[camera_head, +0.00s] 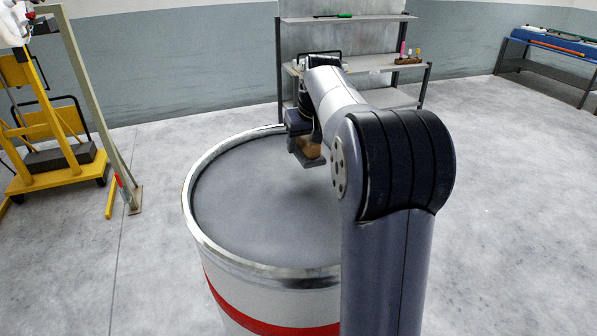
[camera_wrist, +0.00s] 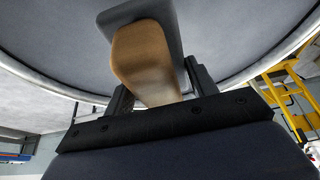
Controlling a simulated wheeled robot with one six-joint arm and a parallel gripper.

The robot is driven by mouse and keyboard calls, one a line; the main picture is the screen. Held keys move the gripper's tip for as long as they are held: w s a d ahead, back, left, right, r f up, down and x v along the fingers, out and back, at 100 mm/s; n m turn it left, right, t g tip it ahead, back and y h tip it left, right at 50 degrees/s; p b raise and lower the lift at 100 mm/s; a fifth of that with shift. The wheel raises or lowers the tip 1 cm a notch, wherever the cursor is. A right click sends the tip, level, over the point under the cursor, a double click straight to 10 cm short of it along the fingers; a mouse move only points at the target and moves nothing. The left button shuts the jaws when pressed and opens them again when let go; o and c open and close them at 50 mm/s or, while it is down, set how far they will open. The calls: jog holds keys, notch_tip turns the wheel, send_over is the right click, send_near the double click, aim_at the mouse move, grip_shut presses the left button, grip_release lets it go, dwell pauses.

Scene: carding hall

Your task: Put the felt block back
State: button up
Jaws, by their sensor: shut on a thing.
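My gripper (camera_head: 304,140) is over the far right part of a drum's grey top. It is shut on the felt block (camera_head: 309,150), a tan body with a flat grey slab. In the wrist view the felt block (camera_wrist: 146,58) sits between the two dark fingers of my gripper (camera_wrist: 160,88), with its grey slab on the side away from the gripper. I cannot tell whether the slab is touching the drum top or held just above it. My arm hides the right side of the drum.
The white drum (camera_head: 225,287) has a metal rim and a red band. Behind it stands a grey shelf (camera_head: 378,62) with small things on it. A yellow cart (camera_head: 57,172) and a post are at left. A blue bench (camera_head: 545,45) is at far right. Floor lies clear on both sides.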

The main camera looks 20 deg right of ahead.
aim_at(313, 145)
notch_tip(313, 145, down, 9)
jog(key=shift+s+f+p, duration=0.1)
jog(key=shift+f+p, duration=0.1)
jog(key=shift+p, duration=0.25)
jog(key=o, duration=0.9)
jog(key=shift+r, duration=0.1)
jog(key=b+v, duration=0.1)
jog(key=v, duration=1.1)
